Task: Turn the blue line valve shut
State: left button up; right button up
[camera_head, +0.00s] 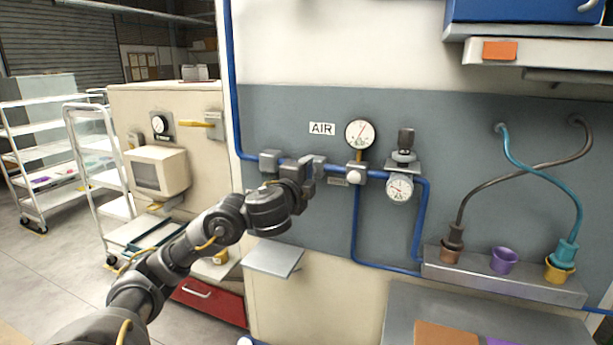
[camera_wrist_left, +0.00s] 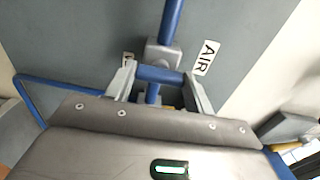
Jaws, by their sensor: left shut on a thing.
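The blue line (camera_head: 395,177) is a pipe running across the grey wall panel under the AIR label (camera_head: 321,128). My left gripper (camera_head: 308,170) is at this pipe below the label and hides most of the valve in the head view. In the left wrist view, the grey valve body (camera_wrist_left: 163,54) sits on the pipe. Its blue handle (camera_wrist_left: 160,74) lies between the fingers of my left gripper (camera_wrist_left: 161,82), which is shut on it. There the handle lies crosswise to the pipe. My right gripper is not in view.
A gauge (camera_head: 360,133) and a regulator (camera_head: 400,186) are right of the gripper. A small grey shelf (camera_head: 273,258) juts out below it. A yellow-handled valve (camera_head: 197,124) is on the cabinet at left. Teal and dark hoses cross at right.

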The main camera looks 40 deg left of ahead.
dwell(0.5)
pick_arm(q)
jog(key=o, duration=1)
jog(key=shift+s, duration=0.1)
